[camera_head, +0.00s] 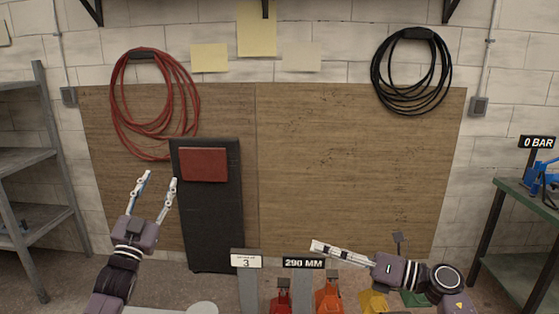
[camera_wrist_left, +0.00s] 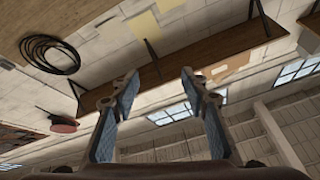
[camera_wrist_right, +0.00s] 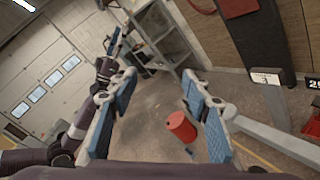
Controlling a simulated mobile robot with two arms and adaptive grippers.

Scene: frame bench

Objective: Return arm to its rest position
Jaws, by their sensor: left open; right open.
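My left gripper (camera_head: 157,190) is raised at the left in the head view, in front of the wooden wall panel and just left of a tall black board. Its fingers point up and stand apart with nothing between them. They also frame empty space in the left wrist view (camera_wrist_left: 160,90). My right gripper (camera_head: 315,248) is low at the centre right in the head view, its fingers pointing left. In the right wrist view its two fingers (camera_wrist_right: 158,95) are spread and empty. My left arm shows behind them at the left of that view.
A black board (camera_head: 210,225) with a red pad (camera_head: 203,164) stands by the panel. Sign posts "3" (camera_head: 246,261) and "290 MM" (camera_head: 304,263) stand near my right gripper, above red and orange items (camera_head: 328,297). Shelving (camera_head: 40,170) is left; a green bench (camera_head: 530,205) is right.

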